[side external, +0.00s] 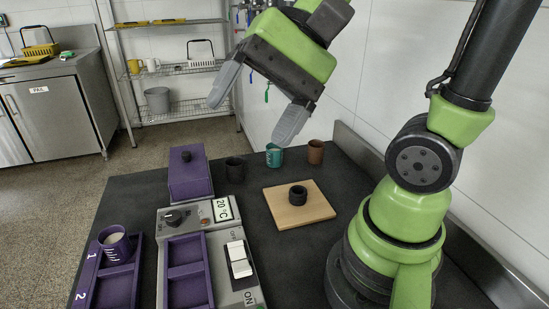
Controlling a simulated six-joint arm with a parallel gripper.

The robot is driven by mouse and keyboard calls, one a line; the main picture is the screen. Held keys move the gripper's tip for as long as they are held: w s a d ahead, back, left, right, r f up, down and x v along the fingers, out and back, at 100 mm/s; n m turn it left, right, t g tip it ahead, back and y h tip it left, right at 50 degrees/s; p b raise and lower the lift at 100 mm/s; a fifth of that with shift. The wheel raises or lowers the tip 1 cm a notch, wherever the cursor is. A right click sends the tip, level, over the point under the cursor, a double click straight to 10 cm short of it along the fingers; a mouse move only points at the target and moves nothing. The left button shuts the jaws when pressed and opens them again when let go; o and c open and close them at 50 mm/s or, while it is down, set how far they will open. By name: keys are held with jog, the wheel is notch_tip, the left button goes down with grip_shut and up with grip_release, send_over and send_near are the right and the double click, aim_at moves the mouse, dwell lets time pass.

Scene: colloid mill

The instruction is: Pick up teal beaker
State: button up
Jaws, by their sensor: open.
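The teal beaker (273,156) stands upright at the back of the dark bench, between a black beaker (235,169) on its left and a brown beaker (316,152) on its right. White marks show on its side. My gripper (250,121) is open and empty, fingers pointing down, and appears above the beakers in the picture. The fingers are apart from the teal beaker, one to the upper left of it and one just above it to the right. The exact distance in depth cannot be told.
A wooden board (314,211) with a black ring-shaped part (298,195) lies in front of the beakers. A purple lidded box (190,173), a grey control unit (220,250) and a purple tray (87,282) holding a purple beaker (115,244) fill the left. A wall is behind.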

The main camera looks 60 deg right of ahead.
jog(key=w+d+f+m+t+y, duration=0.1)
jog(key=w+d+m+t+y, duration=0.1)
jog(key=w+d+m+t, duration=0.4)
jog(key=w+d+f+m+t+y, duration=0.1)
jog(key=w+d+m+t+y, duration=0.15)
jog(key=w+m, duration=0.65)
jog(key=m+t+h, duration=0.4)
jog(key=m+h, duration=1.4)
jog(key=h, duration=0.2)
send_over(270, 145)
jog(key=v, duration=0.4)
notch_tip(270, 145, down, 18)
notch_tip(270, 145, down, 2)
jog(key=shift+f, duration=0.1)
notch_tip(270, 145, down, 5)
jog(key=shift+w+r, duration=0.15)
jog(key=shift+x, duration=1.45)
jog(key=shift+d+r, duration=0.1)
jog(key=shift+r, duration=0.1)
